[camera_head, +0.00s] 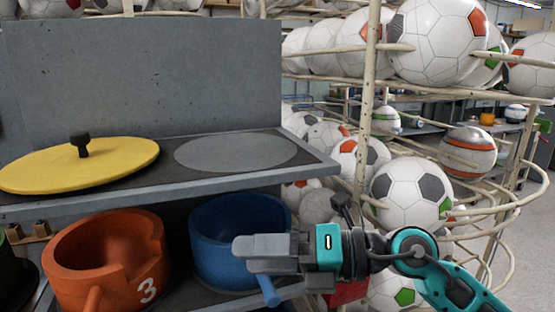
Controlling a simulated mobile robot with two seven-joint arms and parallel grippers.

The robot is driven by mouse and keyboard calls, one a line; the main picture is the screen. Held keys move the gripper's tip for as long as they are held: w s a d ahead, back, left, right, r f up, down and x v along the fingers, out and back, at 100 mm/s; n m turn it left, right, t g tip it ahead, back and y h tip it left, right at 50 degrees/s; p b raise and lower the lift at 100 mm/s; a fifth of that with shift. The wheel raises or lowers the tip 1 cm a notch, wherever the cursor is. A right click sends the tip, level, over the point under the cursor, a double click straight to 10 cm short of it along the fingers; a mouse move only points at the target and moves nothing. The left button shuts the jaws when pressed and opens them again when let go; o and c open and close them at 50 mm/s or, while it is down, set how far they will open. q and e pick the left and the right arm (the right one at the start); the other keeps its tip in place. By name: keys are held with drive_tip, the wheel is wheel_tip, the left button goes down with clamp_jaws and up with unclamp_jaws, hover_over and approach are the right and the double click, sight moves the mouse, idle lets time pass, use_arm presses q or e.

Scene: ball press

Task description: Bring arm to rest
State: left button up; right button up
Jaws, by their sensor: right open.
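My right arm comes in from the lower right, and its gripper (248,254) points left in front of the shelf. It is open, and nothing shows between its fingers, which I see from the side. The gripper overlaps part of the blue pot (215,232) in the picture; I cannot tell if they touch. The blue pot's handle shows just below the gripper. My left gripper is not in view.
A grey shelf (160,190) holds a yellow lid (75,168) and a round grey plate (235,151). An orange pot (105,262) marked 3 stands below. A wire rack (370,80) full of footballs (411,190) stands close behind my right arm. Grey floor (535,240) shows at right.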

drive_tip(key=w+d+r+m+t, duration=0.3)
drive_tip(key=d+r+m+t, duration=0.35)
drive_tip(key=m+t, duration=0.95)
drive_tip(key=d+f+m+h, duration=1.35)
drive_tip(key=m+h, duration=0.25)
drive_tip(key=m, duration=0.2)
drive_tip(key=s+d+f+m+g, duration=0.3)
drive_tip(key=s+f+m+g, duration=0.2)
drive_tip(key=s+f+g, duration=1.25)
drive_tip(key=w+a+f+t+y, duration=0.1)
drive_tip(key=w+a+f+t, duration=0.2)
drive_tip(key=f+t, duration=0.7)
drive_tip(key=shift+f+n+y, duration=0.3)
drive_tip(key=shift+f, duration=0.4)
